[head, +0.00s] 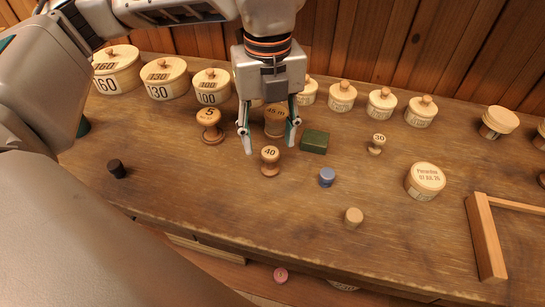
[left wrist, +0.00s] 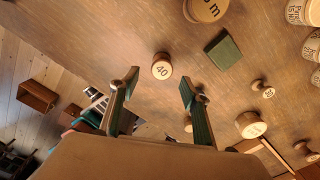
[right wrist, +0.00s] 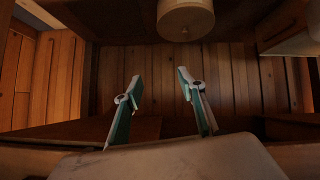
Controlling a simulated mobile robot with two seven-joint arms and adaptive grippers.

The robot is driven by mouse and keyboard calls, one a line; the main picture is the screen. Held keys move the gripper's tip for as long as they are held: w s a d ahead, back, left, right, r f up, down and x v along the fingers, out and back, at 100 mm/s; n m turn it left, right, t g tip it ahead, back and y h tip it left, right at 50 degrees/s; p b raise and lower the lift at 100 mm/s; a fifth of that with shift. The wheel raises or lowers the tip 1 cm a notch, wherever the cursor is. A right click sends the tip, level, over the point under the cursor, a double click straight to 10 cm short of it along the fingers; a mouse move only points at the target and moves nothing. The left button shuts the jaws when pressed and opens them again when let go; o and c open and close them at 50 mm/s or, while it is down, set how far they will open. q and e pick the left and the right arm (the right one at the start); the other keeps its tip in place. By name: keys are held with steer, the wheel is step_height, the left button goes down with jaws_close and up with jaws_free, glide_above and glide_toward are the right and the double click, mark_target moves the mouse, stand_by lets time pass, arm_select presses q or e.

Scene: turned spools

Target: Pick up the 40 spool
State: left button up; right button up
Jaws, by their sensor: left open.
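The 40 spool (head: 270,161) is a small turned wooden spool with "40" on its top. It stands upright on the wooden bench, and its top shows in the left wrist view (left wrist: 162,66). My left gripper (head: 269,149) is open above the bench, its fingers to either side of the spool in the head view. In the left wrist view the spool lies beyond the fingertips, between their lines, nearer the left finger. Nothing is between the fingers. My right gripper (right wrist: 158,86) is open and empty in the right wrist view, facing wooden boards. It is not visible in the head view.
A 45 spool (head: 276,120) and a green block (head: 314,141) stand close behind the 40 spool. A 5 spool (head: 210,125) is to the left, a blue cap (head: 327,176) and 30 spool (head: 377,144) to the right. Lidded round boxes line the back. The front left bench is mostly clear.

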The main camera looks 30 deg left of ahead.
mark_target(270, 152)
arm_select(q)
steer(key=f, duration=0.4)
steer(key=shift+w+a+f+b, duration=0.1)
steer(key=shift+w+f+b, duration=0.1)
steer(key=shift+b, duration=0.2)
steer(key=shift+f, duration=0.45)
steer(key=shift+r, duration=0.1)
steer(key=shift+c, duration=0.5)
steer(key=c, duration=1)
steer(key=shift+r+p, duration=1.6)
steer(key=shift+r, duration=8.4)
